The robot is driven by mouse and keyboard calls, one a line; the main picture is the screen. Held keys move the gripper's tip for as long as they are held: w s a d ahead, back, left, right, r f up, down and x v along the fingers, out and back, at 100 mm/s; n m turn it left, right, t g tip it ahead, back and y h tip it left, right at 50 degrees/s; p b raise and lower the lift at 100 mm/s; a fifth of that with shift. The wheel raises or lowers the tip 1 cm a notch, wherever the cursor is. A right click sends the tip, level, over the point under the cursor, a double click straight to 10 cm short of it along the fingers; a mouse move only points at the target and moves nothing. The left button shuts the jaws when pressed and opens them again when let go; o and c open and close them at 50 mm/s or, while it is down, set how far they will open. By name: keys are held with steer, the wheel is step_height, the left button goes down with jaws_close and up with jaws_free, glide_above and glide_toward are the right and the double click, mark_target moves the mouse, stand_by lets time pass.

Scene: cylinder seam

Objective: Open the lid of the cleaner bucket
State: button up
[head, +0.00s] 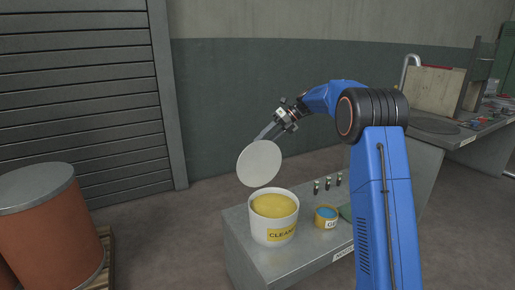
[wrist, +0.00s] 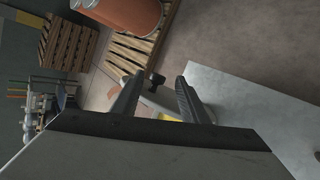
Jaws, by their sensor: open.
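The cleaner bucket (head: 274,232) is a white tub with a yellow label, standing on the grey bench. Its top is uncovered and yellow contents show inside. The round white lid (head: 260,163) is tilted steeply above the bucket's back left rim; I cannot tell whether it touches the rim. My gripper (head: 262,136) is at the lid's upper edge, its fingertips partly hidden behind it. In the wrist view, the open fingers stand on both sides of the pale lid (wrist: 158,103) and its dark knob (wrist: 154,79). A bit of yellow shows beyond.
On the grey bench (head: 245,244), a small yellow tin (head: 326,217) with blue contents stands right of the bucket, with small dark upright items (head: 328,184) behind it. An orange drum (head: 50,235) stands at left. A cluttered workbench (head: 435,135) is at right. Open floor lies between drum and bench.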

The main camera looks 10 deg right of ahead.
steer(key=v, duration=1.2)
steer(key=shift+d+r, duration=0.1)
steer(key=shift+d, duration=0.05)
steer(key=s+a+r+n+t+h, duration=0.1)
steer(key=s+a+n+h, duration=0.2)
steer(key=s+n, duration=0.8)
steer(key=s+a+n+t+h, duration=0.15)
steer(key=s+n, duration=0.25)
steer(key=s, duration=1.6)
steer(key=s+d+f+n+h, duration=0.1)
steer(key=s+f+n, duration=0.4)
steer(key=s, duration=0.4)
steer(key=s+d+f+n+t+h, duration=0.1)
steer(key=s+f+n+h, duration=0.1)
steer(key=s+f+n, duration=0.3)
steer(key=s+d+f+n+t+h, duration=0.1)
steer(key=s+f+n, duration=0.4)
steer(key=s, duration=0.8)
steer(key=shift+f+n+h, duration=0.4)
steer(key=shift+f+h, duration=0.05)
steer(key=shift+h, duration=0.1)
steer(key=shift+d, duration=0.15)
